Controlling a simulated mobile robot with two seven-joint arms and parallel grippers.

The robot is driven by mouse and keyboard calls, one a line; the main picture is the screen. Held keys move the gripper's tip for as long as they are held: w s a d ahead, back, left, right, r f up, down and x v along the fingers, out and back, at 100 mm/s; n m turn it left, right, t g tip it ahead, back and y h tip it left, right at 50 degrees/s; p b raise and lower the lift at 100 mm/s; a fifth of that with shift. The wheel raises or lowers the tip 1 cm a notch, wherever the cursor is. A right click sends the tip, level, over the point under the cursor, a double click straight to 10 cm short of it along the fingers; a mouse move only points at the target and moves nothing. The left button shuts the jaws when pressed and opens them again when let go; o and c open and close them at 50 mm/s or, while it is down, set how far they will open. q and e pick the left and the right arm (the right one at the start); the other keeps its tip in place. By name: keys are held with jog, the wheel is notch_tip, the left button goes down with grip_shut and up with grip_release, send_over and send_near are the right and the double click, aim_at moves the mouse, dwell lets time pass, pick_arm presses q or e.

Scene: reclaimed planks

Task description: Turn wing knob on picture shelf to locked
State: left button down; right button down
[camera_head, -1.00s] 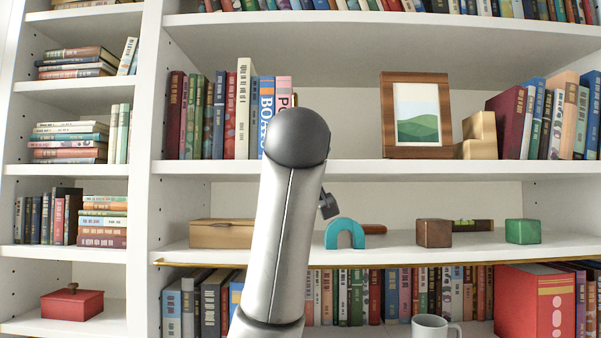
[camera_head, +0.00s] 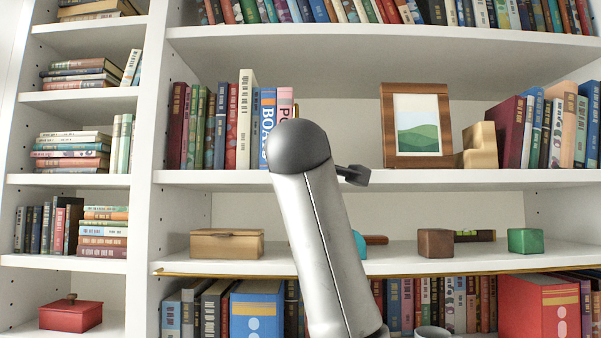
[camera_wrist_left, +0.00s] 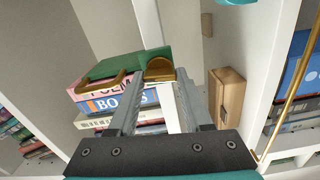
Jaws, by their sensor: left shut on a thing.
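The brass wing knob (camera_wrist_left: 160,69) shows in the left wrist view as a rounded gold piece at the end of a green box-like body (camera_wrist_left: 118,66). My left gripper (camera_wrist_left: 161,76) has its two fingertips on either side of the knob and is shut on it. Whether the knob stands at locked cannot be told. In the head view my left forearm hides the knob, the green body and most of the gripper. The picture shelf (camera_head: 420,180) holds a framed landscape picture (camera_head: 416,125). My right gripper is not in view.
Upright books (camera_head: 215,125) stand left of my forearm on the picture shelf. A wooden box (camera_head: 227,243), a brown cube (camera_head: 435,243) and a green cube (camera_head: 525,241) stand on the shelf below. A gold rail (camera_head: 220,274) runs along that lower shelf's front.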

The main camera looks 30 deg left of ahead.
pick_arm(q)
jog(key=shift+n, duration=0.7)
jog(key=shift+c, duration=1.6)
grip_release()
jog(key=shift+s, duration=0.1)
jog(key=b+v, duration=0.4)
jog(key=v, duration=1.1)
